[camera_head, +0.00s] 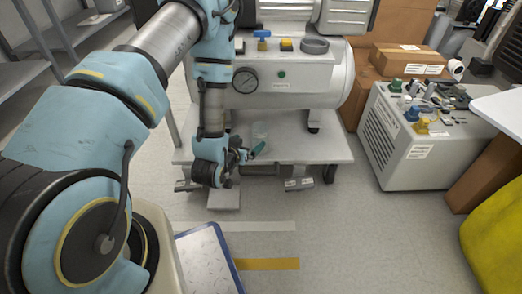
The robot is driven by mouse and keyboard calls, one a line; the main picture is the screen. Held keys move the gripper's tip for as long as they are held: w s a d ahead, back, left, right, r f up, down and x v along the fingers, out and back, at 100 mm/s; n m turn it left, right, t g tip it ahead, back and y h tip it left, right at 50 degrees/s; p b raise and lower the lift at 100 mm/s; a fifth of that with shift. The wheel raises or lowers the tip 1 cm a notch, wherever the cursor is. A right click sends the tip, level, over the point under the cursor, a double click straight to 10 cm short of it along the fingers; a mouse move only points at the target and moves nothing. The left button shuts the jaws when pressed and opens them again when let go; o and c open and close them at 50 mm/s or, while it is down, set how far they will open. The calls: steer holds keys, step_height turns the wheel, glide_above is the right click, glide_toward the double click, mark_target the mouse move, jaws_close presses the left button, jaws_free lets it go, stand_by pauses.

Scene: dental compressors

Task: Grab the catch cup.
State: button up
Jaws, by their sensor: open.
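A small, pale, see-through cup (260,130), which looks like the catch cup, stands on the low platform (305,150) under the tank. My gripper (247,158) hangs down at the platform's front edge, just in front of the cup and a little to its left. One teal-tipped finger reaches up and right toward the cup, and a small gap seems to lie between them. My gripper is open, and nothing shows between its fingers. My wrist hides part of the platform on the left.
A white compressor tank (300,80) with a gauge (245,81) stands above the platform. A grey cabinet (410,150) with loose parts on top stands at right, with cardboard boxes (405,62) behind. Grey shelving (75,35) is at left.

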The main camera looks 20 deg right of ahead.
mark_target(257, 135)
steer(key=x, duration=0.1)
steer(key=b+x, duration=0.1)
steer(key=x, duration=0.3)
steer(key=shift+s+d+f, duration=0.1)
steer(key=shift+s+f, duration=0.15)
steer(key=shift+s, duration=0.1)
steer(key=shift+w+r+b+x, duration=0.15)
steer(key=shift+b+x, duration=0.35)
steer(key=shift+x, duration=0.55)
steer(key=shift+w+r+b+x, duration=0.15)
steer(key=shift+b+x, duration=0.4)
steer(key=shift+x, duration=0.5)
steer(key=shift+r+b+x, duration=0.15)
steer(key=shift+b+x, duration=0.35)
steer(key=shift+x, duration=0.5)
steer(key=c, duration=1.3)
